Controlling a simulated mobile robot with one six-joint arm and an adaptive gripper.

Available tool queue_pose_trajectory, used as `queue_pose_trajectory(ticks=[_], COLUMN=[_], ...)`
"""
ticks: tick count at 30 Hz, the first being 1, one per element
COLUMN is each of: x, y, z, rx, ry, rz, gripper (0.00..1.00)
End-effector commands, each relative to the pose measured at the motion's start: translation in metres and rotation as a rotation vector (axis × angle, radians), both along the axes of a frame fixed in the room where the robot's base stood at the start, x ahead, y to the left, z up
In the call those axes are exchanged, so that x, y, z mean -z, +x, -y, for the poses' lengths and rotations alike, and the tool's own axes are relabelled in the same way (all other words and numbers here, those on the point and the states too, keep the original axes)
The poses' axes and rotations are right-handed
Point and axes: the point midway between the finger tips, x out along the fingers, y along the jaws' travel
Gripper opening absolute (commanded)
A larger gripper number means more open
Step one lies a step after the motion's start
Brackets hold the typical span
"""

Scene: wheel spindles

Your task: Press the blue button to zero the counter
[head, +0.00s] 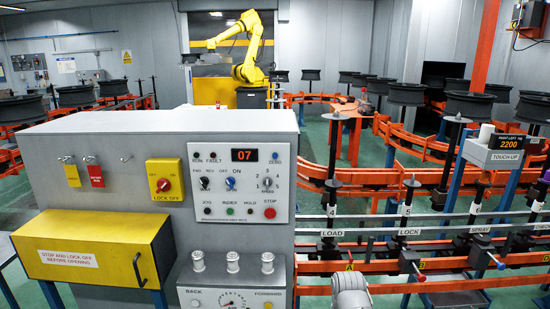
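The blue button (275,159) is a small round button at the upper right of the white control panel (215,214), under a small blue label that seems to read ZERO. The counter (244,155) is a black window just left of it, showing 07 in red digits. Nothing covers the button or the counter.
Below the button are a speed dial (266,183), a blue-capped switch (231,184) and a red stop button (270,213). A red lock-off switch (164,185) is left of the panel. Orange conveyor rails with spindles stand right; a yellow robot arm (247,45) stands behind.

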Motion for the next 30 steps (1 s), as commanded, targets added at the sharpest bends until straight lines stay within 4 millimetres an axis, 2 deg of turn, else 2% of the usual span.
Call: queue_pose_trajectory(ticks=[1,4,5,30], x=[0.0,0.0,0.0,0.0], y=[0.0,0.0,0.0,0.0], z=[0.0,0.0,0.0,0.0], rx=[0.0,0.0,0.0,0.0], ry=[0.0,0.0,0.0,0.0], rz=[0.0,0.0,0.0,0.0], gripper=[0.21,0.03,0.0,0.0])
